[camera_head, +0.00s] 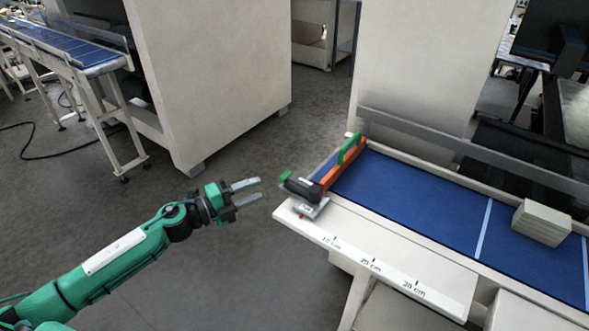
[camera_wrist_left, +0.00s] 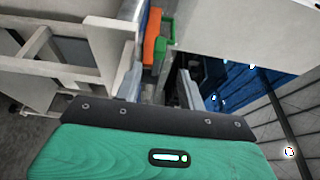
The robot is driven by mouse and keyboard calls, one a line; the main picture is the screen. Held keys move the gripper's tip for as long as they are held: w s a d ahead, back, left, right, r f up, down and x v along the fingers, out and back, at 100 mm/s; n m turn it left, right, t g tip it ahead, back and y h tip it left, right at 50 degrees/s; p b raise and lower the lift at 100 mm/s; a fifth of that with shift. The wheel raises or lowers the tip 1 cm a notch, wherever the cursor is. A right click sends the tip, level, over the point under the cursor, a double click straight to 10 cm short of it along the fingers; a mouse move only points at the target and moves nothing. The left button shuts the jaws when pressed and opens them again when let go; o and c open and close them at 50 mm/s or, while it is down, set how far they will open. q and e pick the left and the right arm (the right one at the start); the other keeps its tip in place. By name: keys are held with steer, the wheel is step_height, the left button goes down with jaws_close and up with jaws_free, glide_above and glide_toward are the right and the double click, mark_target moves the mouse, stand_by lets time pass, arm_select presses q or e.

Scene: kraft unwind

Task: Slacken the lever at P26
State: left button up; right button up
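The lever (camera_head: 301,188) is a dark grey handle with a green tip, on a small metal bracket at the near left corner of the conveyor. A small label plate (camera_head: 307,207) sits below it; its text is too small to read surely. The lever joins an orange bar (camera_head: 342,166) with a green handle (camera_head: 351,148) lying across the blue belt. My left gripper (camera_head: 254,190) is open and empty, left of the lever and apart from it, fingers pointing towards it. In the left wrist view, the orange bar (camera_wrist_left: 152,36) shows beyond the open fingers. My right gripper is out of view.
The blue belt (camera_head: 420,205) carries a pale block stack (camera_head: 541,222) at right. The cream front rail (camera_head: 385,269) has centimetre marks. A large cream cabinet (camera_head: 210,75) stands behind my left arm, and another conveyor (camera_head: 62,45) is at far left. The floor between is clear.

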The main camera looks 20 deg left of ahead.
mark_target(292, 172)
arm_select(q)
steer(key=p+x, duration=0.4)
steer(key=x, duration=0.7)
steer(key=shift+w, duration=0.2)
steer(key=shift+w+d, duration=0.25)
steer(key=shift+w, duration=0.05)
jaws_close()
steer(key=shift+d, duration=0.1)
